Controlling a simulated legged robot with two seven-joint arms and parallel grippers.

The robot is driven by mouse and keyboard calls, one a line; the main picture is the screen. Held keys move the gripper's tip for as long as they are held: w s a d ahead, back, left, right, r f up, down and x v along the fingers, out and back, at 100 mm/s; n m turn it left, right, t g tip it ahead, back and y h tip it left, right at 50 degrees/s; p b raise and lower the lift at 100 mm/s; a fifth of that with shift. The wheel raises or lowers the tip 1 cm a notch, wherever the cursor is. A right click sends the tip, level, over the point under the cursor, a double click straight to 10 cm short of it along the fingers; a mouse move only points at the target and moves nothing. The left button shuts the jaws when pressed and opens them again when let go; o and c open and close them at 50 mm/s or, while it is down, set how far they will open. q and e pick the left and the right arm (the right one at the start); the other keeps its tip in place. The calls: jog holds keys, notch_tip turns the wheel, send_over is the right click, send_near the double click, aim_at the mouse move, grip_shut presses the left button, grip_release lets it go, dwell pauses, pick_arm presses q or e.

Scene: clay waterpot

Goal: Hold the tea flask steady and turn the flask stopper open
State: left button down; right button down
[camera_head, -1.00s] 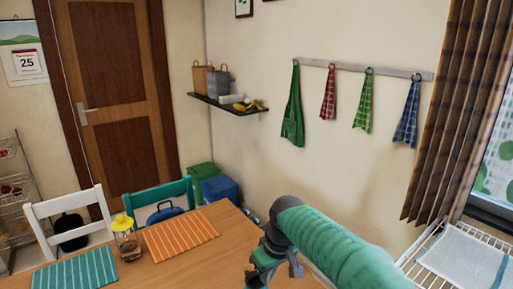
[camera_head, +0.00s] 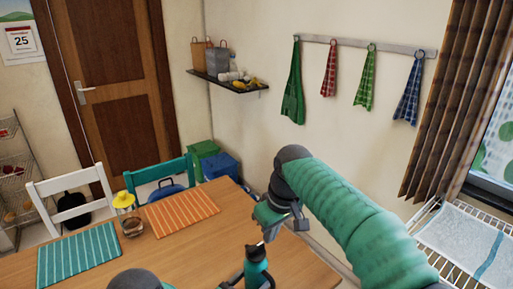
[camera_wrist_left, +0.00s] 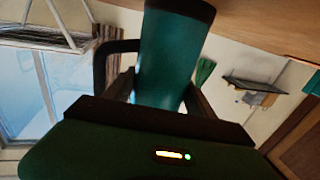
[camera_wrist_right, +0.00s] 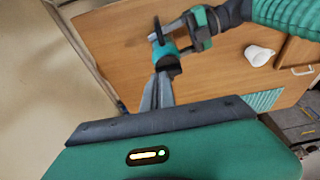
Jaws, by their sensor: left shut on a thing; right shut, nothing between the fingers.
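The tea flask (camera_head: 257,274) is a teal bottle with a dark handle loop, at the bottom edge of the head view and partly cut off. My left gripper (camera_wrist_left: 158,90) is shut on the flask body in the left wrist view, with the black handle beside it. That grip also shows in the right wrist view (camera_wrist_right: 193,32).
The wooden table (camera_head: 190,250) bears a teal striped mat (camera_head: 80,254), an orange striped mat (camera_head: 181,211) and a yellow-topped jar (camera_head: 127,213). A white cup (camera_wrist_right: 257,55) shows in the right wrist view. A wire rack (camera_head: 480,255) stands at the right.

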aim_at(264, 256)
jog(key=f, duration=0.2)
jog(key=s+a+f, duration=0.1)
jog(key=f, duration=0.1)
jog(key=s+a+f, duration=0.1)
jog(key=f, duration=0.1)
jog(key=shift+s+a, duration=0.1)
jog(key=shift+a, duration=0.1)
jog(key=shift+w+a, duration=0.15)
jog(key=shift+w, duration=0.45)
dwell(1.0)
jog(key=shift+d, duration=0.25)
jog(key=shift+w+d, duration=0.2)
jog(key=shift+d, duration=0.15)
jog(key=shift+w+d, duration=0.4)
jog(key=shift+w, duration=0.1)
dwell(0.3)
